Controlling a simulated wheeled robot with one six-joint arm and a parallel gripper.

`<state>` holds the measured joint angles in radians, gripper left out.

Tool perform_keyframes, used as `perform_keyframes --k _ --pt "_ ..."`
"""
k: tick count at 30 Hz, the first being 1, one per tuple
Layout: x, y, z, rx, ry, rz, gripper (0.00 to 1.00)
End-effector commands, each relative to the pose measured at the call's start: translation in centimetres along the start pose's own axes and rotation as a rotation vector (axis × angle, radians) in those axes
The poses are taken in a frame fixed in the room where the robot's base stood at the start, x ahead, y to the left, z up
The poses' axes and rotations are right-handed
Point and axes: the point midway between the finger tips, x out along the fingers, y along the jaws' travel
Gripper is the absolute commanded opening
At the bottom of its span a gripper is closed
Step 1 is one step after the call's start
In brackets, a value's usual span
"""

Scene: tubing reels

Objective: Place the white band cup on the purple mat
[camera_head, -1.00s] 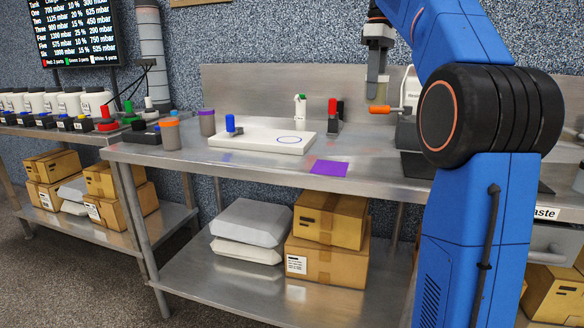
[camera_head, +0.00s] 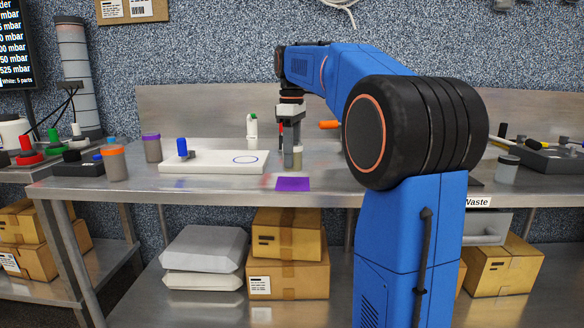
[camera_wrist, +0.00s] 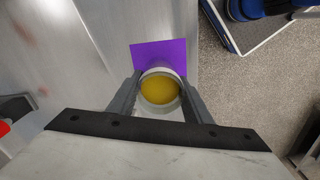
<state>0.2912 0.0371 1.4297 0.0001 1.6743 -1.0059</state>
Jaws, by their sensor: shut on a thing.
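The white band cup (camera_wrist: 160,94) is between the fingers of my gripper (camera_wrist: 160,106) in the wrist view. It is open-topped with a pale rim and yellow-brown contents. In the head view the cup (camera_head: 297,157) looks upright, partly hidden by my gripper (camera_head: 292,158), which is shut on it. The purple mat (camera_head: 293,184) lies flat near the front edge of the bench. In the wrist view the cup covers the lower middle of the mat (camera_wrist: 158,51). In the head view the cup appears just behind or above the mat; its height is hard to judge.
A white board (camera_head: 215,161) with a blue-topped piece and a drawn circle lies left of my gripper. Orange-lidded (camera_head: 115,164) and purple-lidded (camera_head: 152,148) cups stand further left. A green-topped white bottle (camera_head: 252,131) stands behind. The bench around the mat is clear.

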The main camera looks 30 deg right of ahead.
Motion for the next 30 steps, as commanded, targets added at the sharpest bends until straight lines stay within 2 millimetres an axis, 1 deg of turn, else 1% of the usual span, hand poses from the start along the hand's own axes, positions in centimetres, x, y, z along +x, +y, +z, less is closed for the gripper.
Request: perform_keyframes --k 3,6,8,21,22,24,30 --pt "1.6 -0.1 0.0 0.0 -0.002 -0.002 0.17" --pt "2.9 -0.1 0.0 0.0 -0.001 -0.002 0.17" --pt "3.4 0.0 0.0 0.0 -0.001 -0.001 0.17" --pt "4.0 0.0 0.0 0.0 0.0 0.0 0.17" --pt "4.0 0.0 0.0 0.0 0.0 0.0 0.5" --pt "4.0 0.0 0.0 0.0 0.0 0.0 0.64" --pt "4.0 0.0 0.0 0.0 0.0 0.0 0.64"
